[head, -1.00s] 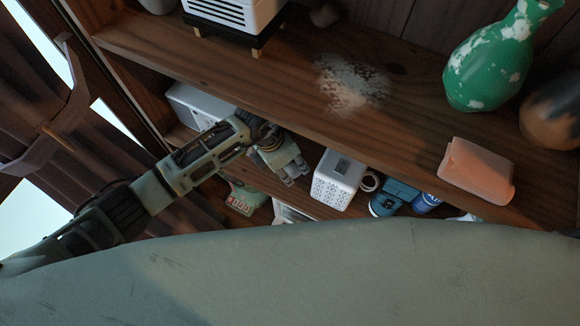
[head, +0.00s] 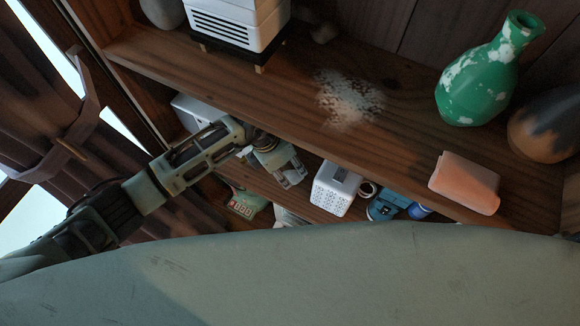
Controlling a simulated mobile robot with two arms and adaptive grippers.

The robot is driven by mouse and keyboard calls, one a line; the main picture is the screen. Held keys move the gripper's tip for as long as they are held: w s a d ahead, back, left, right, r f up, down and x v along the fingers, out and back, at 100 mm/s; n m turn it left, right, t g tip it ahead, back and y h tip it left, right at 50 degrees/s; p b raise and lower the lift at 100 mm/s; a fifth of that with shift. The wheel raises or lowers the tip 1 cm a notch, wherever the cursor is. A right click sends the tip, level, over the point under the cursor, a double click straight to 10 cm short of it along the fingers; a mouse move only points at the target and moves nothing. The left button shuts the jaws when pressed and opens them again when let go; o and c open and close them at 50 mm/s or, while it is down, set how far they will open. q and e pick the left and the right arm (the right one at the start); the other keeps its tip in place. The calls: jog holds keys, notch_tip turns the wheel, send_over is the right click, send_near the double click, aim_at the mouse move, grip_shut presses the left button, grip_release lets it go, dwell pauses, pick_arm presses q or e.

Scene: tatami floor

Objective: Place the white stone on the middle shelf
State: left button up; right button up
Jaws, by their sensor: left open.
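My left gripper (head: 291,181) is open, with nothing seen between its fingers. It is over the lower visible shelf (head: 262,181), below the front edge of the upper shelf (head: 235,100) and left of a white perforated box. I cannot make out the white stone for certain. A pale object (head: 288,217) shows just below the gripper, mostly hidden by my own body, and I cannot tell what it is. My right gripper is not in view.
The lower shelf holds the white perforated box (head: 334,189), a mug (head: 367,190), a blue item (head: 384,206) and a green device (head: 244,204). Above are a white heater-like box (head: 235,25), a green vase (head: 484,82), a dark pot (head: 545,128) and an orange block (head: 466,182).

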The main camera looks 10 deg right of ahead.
pick_arm(q)
jog(key=a, duration=0.8)
jog(key=a+r, duration=0.1)
jog(key=a, duration=0.3)
jog(key=shift+w+a+p, duration=0.1)
jog(key=shift+a+p, duration=0.1)
jog(key=shift+p, duration=0.15)
